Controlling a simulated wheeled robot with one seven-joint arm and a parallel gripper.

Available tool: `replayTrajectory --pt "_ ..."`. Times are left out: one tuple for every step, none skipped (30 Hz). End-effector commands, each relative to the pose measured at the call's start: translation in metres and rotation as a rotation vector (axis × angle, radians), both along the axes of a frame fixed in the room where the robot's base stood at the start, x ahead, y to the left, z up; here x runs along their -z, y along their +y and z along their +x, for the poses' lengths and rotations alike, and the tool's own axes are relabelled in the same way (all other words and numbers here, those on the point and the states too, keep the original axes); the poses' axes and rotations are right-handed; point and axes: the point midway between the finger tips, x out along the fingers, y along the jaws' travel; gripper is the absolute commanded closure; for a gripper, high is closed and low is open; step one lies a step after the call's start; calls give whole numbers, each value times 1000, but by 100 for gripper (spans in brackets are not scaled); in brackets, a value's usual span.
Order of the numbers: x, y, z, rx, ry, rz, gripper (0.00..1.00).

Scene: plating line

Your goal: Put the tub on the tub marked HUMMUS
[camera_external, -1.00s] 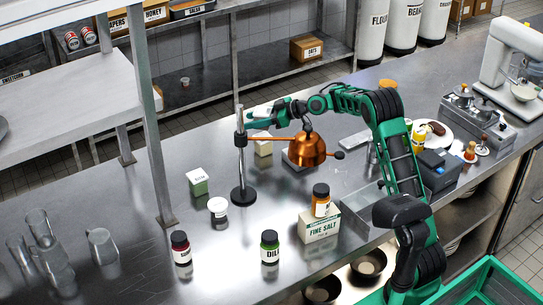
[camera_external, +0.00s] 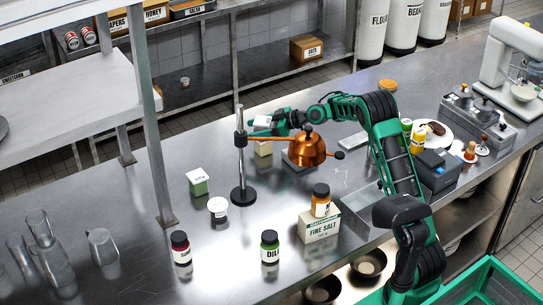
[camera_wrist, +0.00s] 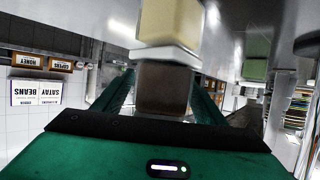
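My gripper (camera_external: 272,122) is level above the counter, left of the copper kettle. A tub with a white top (camera_external: 262,121) sits between its fingers. In the wrist view, which is upside down, this tub (camera_wrist: 164,92) looks brown and fills the gap between both green fingers. A cream tub (camera_external: 263,148) stands on the counter directly below; it shows in the wrist view too (camera_wrist: 170,20), with a white band between the two tubs. I cannot tell whether they touch. A green tub with a white lid (camera_external: 198,184) stands farther left. No HUMMUS label is readable.
A black-based stand (camera_external: 242,195) with a metal post rises close left of my gripper. The copper kettle (camera_external: 308,150) is close on the right.

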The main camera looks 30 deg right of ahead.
Motion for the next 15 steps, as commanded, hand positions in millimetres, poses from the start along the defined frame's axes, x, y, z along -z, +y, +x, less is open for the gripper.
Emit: replayTrajectory --pt "0 0 0 0 0 0 35" --pt "-1 0 0 0 0 0 35" --pt "-2 0 0 0 -1 -1 35" --pt "-3 0 0 0 -1 0 35" --pt "-4 -2 -2 1 -1 0 35" --pt "-5 -5 -4 1 -1 0 35" --pt "-7 -7 -6 1 -1 0 35" --pt "-8 -10 -9 2 -1 0 35" --pt "-10 -15 -13 3 0 0 35" --pt "-12 -18 -16 3 0 0 35" --pt "-15 -22 -20 3 -1 -1 35" --pt "-18 -27 -25 3 -2 0 35" --pt "-20 -32 -30 4 0 1 35" --pt "-23 -36 -33 4 -1 0 35" --pt "-26 -41 -39 4 -2 0 35"
